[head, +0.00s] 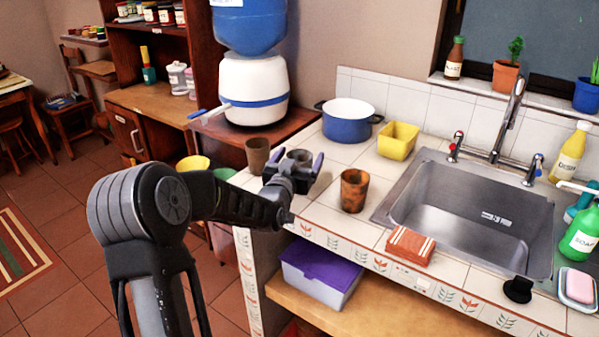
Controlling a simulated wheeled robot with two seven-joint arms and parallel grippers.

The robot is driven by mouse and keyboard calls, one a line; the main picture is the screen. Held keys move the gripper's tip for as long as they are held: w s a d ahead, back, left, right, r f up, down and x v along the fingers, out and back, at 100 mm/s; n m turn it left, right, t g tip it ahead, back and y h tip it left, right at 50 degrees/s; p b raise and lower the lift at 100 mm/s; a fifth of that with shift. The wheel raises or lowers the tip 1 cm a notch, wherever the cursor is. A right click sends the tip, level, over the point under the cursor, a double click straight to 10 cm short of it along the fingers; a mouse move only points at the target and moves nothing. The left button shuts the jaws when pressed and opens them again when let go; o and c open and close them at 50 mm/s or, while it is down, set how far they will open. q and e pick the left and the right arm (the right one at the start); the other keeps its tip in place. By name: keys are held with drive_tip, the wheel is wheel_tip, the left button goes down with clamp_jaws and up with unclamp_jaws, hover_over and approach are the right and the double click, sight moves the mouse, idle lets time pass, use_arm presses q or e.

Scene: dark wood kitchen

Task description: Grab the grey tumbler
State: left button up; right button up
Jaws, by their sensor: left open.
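A grey tumbler (300,155) stands on the white tiled counter, near its left end in the head view. My left gripper (296,160) is open, with its purple-tipped fingers on either side of the tumbler as seen from here. The gripper hides the tumbler's lower part, and I cannot tell whether the fingers touch it. A dark brown tumbler (257,155) stands just left of the gripper. A rusty orange-brown tumbler (353,192) stands to its right, nearer the sink. My right gripper is not in view.
A blue pot (348,128) and a yellow tub (398,142) stand behind. A folded orange cloth (410,246) lies at the front edge, left of the steel sink (470,222). A water dispenser (254,92) stands at the back left. Tiles between pot and rusty tumbler are clear.

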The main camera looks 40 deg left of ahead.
use_arm(q)
drive_tip(key=shift+c, duration=0.5)
drive_tip(key=c, duration=1.8)
wheel_tip(320, 180, up, 10)
drive_tip(key=shift+b, duration=0.3)
